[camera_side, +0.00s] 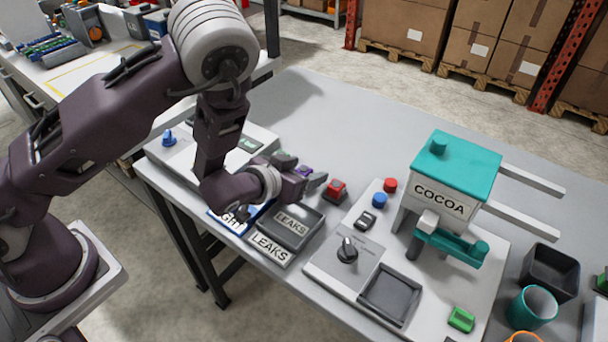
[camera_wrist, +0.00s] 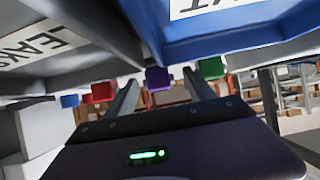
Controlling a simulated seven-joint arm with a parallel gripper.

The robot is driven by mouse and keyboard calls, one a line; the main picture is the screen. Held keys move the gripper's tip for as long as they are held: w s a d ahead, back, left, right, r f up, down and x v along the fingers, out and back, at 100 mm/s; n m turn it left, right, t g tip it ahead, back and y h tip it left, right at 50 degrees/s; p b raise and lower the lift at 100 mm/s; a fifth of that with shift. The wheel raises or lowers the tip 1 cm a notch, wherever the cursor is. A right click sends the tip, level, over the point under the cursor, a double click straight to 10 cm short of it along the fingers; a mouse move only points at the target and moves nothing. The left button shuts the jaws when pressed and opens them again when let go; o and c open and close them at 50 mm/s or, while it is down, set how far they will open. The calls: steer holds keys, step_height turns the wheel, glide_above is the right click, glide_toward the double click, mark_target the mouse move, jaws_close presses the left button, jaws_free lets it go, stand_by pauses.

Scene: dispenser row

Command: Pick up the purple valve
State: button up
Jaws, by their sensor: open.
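The purple valve (camera_side: 304,171) is a small purple piece, mostly hidden by my gripper in the side view. In the wrist view the purple valve (camera_wrist: 157,77) appears between the two finger tips, with a gap on each side. My gripper (camera_side: 301,169) is low over the table, behind the grey tray. It also shows in the wrist view (camera_wrist: 160,80), with its fingers spread and nothing held. I cannot tell how far the valve sits between the fingers.
A grey tray marked LEAKS (camera_side: 319,220) and a partly hidden blue tray (camera_side: 226,224) lie close under my wrist. A red block (camera_side: 336,190) stands right of the gripper. The COCOA dispenser (camera_side: 447,172) stands further right. The table's back area (camera_side: 340,115) is clear.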

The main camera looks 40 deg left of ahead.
jaws_close()
steer(key=shift+r, duration=0.1)
